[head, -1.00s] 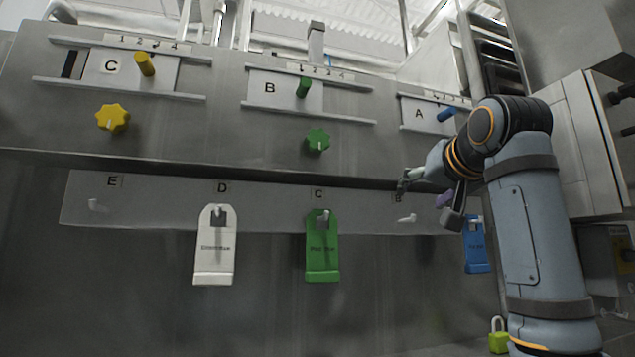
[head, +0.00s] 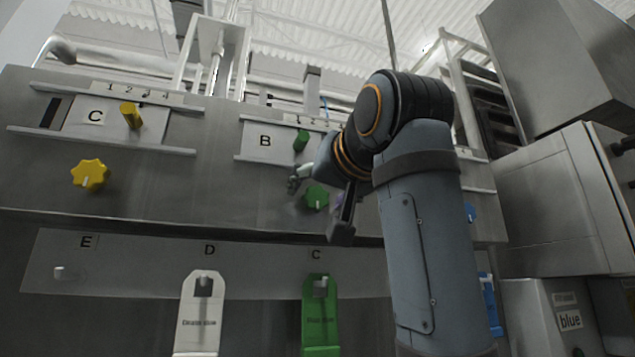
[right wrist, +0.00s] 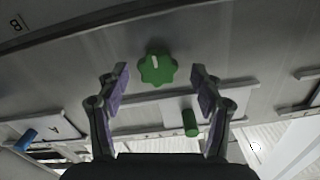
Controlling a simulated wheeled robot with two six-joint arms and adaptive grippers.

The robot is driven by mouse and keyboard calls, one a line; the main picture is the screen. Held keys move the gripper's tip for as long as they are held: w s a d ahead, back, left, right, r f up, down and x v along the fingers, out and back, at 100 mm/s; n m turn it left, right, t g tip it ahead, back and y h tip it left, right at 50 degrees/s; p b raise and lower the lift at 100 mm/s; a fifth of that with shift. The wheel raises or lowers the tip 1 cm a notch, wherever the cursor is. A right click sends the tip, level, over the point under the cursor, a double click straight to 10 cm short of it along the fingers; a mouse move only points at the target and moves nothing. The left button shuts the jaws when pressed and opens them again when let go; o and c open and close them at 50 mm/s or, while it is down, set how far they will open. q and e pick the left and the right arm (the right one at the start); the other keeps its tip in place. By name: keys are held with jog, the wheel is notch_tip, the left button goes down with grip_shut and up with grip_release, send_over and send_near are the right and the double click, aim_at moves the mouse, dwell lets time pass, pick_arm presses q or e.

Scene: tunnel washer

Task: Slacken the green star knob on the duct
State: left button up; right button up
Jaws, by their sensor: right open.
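The green star knob (head: 317,196) sits on the grey duct face below the slide plate marked B (head: 266,143). My right gripper (head: 318,203) is in front of the knob in the head view and partly covers it. In the right wrist view the knob (right wrist: 157,68) shows a white pointer mark and lies ahead, between the lines of the two open fingers (right wrist: 159,85). Nothing is between the fingers' pads that I can see, and I cannot tell whether they reach around the knob. My left gripper is not in view.
A green peg (head: 301,140) stands on slide B, close to my right gripper. A yellow star knob (head: 90,174) and yellow peg (head: 131,115) are at the left. A white tag (head: 199,315) and a green tag (head: 320,318) hang below. Machine cabinets stand at the right.

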jog(key=shift+x, duration=0.85)
jog(key=shift+s+d, duration=0.25)
jog(key=shift+s, duration=0.05)
jog(key=shift+w, duration=0.15)
jog(key=c, duration=1.2)
jog(key=shift+o, duration=0.2)
